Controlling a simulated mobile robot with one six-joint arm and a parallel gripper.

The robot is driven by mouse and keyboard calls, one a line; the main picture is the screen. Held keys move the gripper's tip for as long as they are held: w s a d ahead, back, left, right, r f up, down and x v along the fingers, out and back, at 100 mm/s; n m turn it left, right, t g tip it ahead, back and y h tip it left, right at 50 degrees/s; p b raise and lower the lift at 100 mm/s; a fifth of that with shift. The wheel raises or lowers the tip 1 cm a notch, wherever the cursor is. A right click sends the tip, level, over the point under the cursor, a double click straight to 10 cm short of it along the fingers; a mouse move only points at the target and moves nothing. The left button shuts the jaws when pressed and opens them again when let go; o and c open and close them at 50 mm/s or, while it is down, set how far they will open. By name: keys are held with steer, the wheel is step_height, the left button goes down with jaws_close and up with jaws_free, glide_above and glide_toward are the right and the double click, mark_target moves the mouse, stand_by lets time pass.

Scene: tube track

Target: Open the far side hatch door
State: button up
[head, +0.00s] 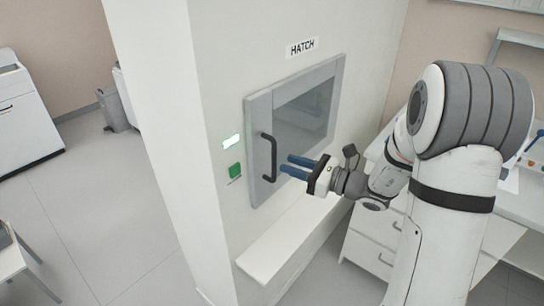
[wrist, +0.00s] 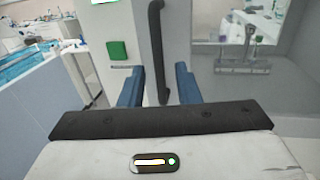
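The hatch door (head: 262,118) is a grey framed panel with a dark glass window (head: 303,115), set in a white wall under a "HATCH" sign (head: 302,47). It looks shut. Its dark upright bar handle (head: 270,158) is on the left side of the door. My gripper (head: 287,164) points at the handle with its two blue fingers apart. The fingertips look just short of the handle. In the wrist view, the handle (wrist: 156,45) appears between the open fingers of my gripper (wrist: 159,67), and nothing is gripped.
A green button (head: 235,170) and a lit panel (head: 233,141) are on the wall left of the door. A white ledge (head: 285,245) juts out below the hatch. White drawers (head: 372,240) and a counter stand at right. Open floor (head: 110,215) lies left of the wall.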

mark_target(274, 180)
steer(key=p+x, duration=0.1)
steer(key=x, duration=0.4)
steer(key=shift+w+a, duration=0.1)
steer(key=shift+a, duration=0.3)
steer(key=shift+c, duration=0.4)
jaws_close()
